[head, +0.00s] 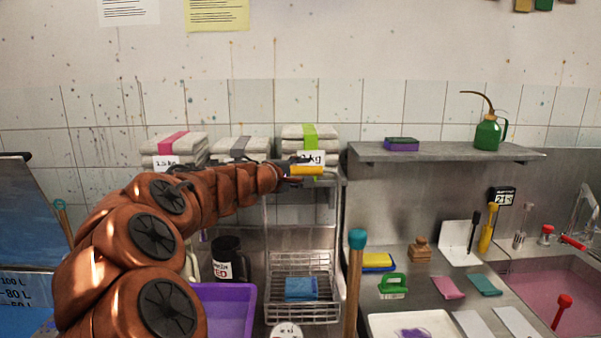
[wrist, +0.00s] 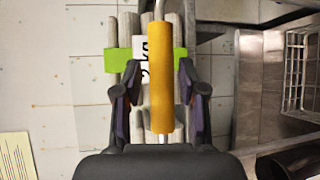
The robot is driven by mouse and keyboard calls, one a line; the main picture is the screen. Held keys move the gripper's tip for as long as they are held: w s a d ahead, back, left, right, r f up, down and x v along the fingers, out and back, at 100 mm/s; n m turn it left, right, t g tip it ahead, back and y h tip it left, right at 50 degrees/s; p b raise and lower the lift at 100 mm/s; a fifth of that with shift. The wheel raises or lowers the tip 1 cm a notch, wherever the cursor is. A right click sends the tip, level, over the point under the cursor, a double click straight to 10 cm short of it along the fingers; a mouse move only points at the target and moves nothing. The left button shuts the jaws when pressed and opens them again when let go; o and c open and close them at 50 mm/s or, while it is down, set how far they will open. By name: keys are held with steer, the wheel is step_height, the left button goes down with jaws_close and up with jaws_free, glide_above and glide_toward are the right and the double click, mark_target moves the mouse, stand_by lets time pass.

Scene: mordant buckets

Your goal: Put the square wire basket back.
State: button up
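A wire basket (head: 272,300) with blue folded cloth in it stands low in the metal rack in the head view. Wire mesh also shows at the right edge of the wrist view (wrist: 297,75). I cannot tell whether this is the square one. My gripper (wrist: 160,105) is up by the rack's top, level with the folded bundles. Its fingers are apart. A yellow handle (wrist: 162,75) on a metal rod lies between them, with gaps at both sides. The handle also shows at the fingertips in the head view (head: 306,170). What it belongs to is hidden.
Folded bundles (head: 310,132) with coloured bands stand on top behind my gripper. A wooden pole with a teal end (head: 357,240) rises right of the rack. A purple tub (head: 225,305) and a dark mug (head: 229,262) are below my arm. A grey shelf (head: 450,154) is at right.

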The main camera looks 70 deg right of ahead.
steer(key=shift+o, duration=0.4)
steer(key=shift+f, duration=0.15)
steer(key=shift+w+a, duration=0.15)
steer(key=shift+a, duration=0.1)
steer(key=f+b+v, duration=0.1)
steer(key=b+v, duration=0.2)
steer(key=v, duration=0.4)
steer(key=shift+s+a, duration=0.25)
steer(key=shift+r, duration=0.15)
